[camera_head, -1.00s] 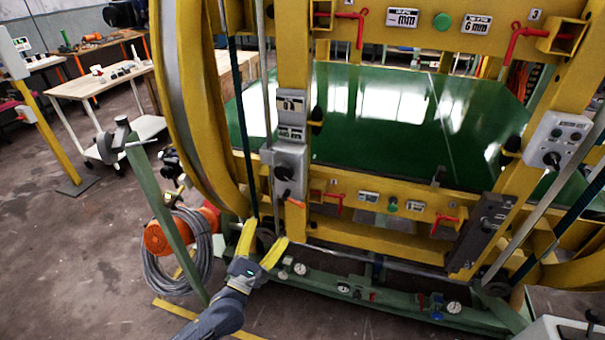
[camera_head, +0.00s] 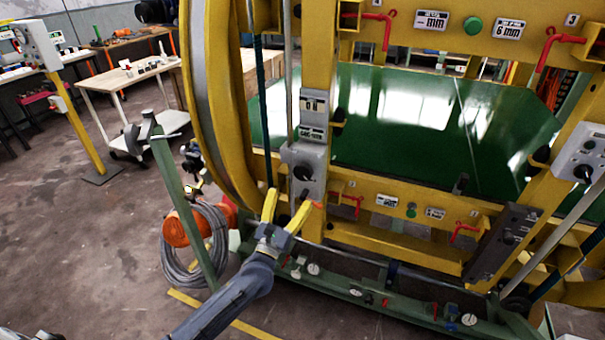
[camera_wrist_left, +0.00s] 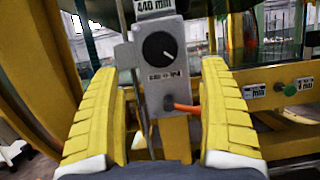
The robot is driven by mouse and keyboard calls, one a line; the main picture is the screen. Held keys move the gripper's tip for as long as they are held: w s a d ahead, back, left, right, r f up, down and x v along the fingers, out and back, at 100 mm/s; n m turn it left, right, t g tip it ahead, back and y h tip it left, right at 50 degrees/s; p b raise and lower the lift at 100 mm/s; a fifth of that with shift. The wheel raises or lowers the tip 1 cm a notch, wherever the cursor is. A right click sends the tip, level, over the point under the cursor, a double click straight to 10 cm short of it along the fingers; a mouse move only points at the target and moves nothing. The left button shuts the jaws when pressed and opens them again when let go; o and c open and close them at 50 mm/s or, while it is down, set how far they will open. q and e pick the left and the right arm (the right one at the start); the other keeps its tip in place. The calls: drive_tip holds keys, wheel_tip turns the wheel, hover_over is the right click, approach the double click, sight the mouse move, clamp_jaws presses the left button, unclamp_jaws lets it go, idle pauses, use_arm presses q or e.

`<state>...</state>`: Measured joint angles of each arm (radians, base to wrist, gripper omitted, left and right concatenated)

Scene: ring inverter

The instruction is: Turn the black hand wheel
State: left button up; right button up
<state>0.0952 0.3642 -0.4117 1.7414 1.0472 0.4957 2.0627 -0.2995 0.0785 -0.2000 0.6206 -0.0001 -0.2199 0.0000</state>
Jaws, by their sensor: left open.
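A round black knob (camera_wrist_left: 159,46) with a white pointer mark sits on a grey control box (camera_wrist_left: 178,88); it is the nearest thing like a black hand wheel. In the head view the knob (camera_head: 303,172) is on the grey box fixed to a yellow post. My left gripper (camera_head: 287,209) is open and empty, just below this box, its yellow fingers pointing up at it. In the left wrist view the fingers (camera_wrist_left: 160,80) stand wide apart on either side of the box, with the knob between and beyond them. My right gripper is not in view.
An orange-red lever (camera_wrist_left: 181,107) sticks out low on the box. Another box with a black knob (camera_head: 583,172) is at the right. A green post (camera_head: 185,205) and a coiled grey cable (camera_head: 195,255) stand left of my left arm. Floor at the left is open.

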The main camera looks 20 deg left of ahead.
sight(301, 175)
use_arm(q)
drive_tip(key=x, duration=0.9)
drive_tip(key=shift+w+r, duration=0.1)
drive_tip(key=shift+w, duration=0.3)
drive_tip(key=shift+c, duration=0.3)
drive_tip(key=c, duration=1.2)
drive_tip(key=shift+m, duration=0.4)
